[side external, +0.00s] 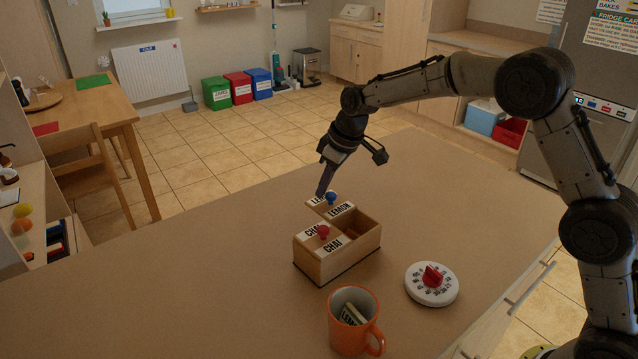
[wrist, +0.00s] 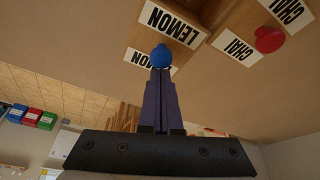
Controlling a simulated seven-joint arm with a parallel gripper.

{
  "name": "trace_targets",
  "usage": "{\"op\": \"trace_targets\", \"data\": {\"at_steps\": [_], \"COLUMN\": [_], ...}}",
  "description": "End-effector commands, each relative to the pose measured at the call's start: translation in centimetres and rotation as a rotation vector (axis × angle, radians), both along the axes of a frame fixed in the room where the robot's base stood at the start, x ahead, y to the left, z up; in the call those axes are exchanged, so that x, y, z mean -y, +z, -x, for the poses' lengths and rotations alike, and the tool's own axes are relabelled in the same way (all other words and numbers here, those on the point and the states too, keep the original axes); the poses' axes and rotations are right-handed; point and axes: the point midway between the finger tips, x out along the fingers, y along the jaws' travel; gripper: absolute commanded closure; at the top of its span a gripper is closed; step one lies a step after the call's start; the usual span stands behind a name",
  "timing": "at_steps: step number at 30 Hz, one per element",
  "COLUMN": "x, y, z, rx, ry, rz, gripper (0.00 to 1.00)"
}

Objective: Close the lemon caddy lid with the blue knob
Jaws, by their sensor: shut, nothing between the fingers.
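The wooden caddy (side external: 343,262) stands on the counter with LEMON and CHAI labels. The lemon lid with the blue knob (side external: 331,197) sticks out past the caddy's far left side, and an open compartment (side external: 362,226) shows to the right. The blue knob also shows in the wrist view (wrist: 161,55). My gripper (side external: 321,195) is shut and empty, pointing down just left of the blue knob. In the wrist view its fingertips (wrist: 160,73) lie right against the knob's lower edge; I cannot tell whether they touch. The fingers hide part of the lid's LEMON label.
The chai lid's red knob (side external: 323,231) stands in front of the blue one and also shows in the wrist view (wrist: 268,40). An orange mug (side external: 343,335) and a white timer with a red dial (side external: 432,285) stand nearer the camera. The counter's left is clear.

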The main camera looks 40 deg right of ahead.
Motion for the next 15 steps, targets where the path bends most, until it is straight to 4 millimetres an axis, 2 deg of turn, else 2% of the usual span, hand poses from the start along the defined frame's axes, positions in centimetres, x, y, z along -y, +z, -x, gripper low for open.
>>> {"op": "trace_targets", "data": {"at_steps": [8, 11, 15], "x": [0.0, 0.0, 0.2], "y": [0.0, 0.1, 0.2], "z": [0.1, 0.8, 3.1], "rx": [0.000, 0.001, 0.000], "ry": [0.000, 0.000, 0.001], "rz": [0.000, 0.000, 0.000], "gripper": [1.00, 1.00, 1.00]}}
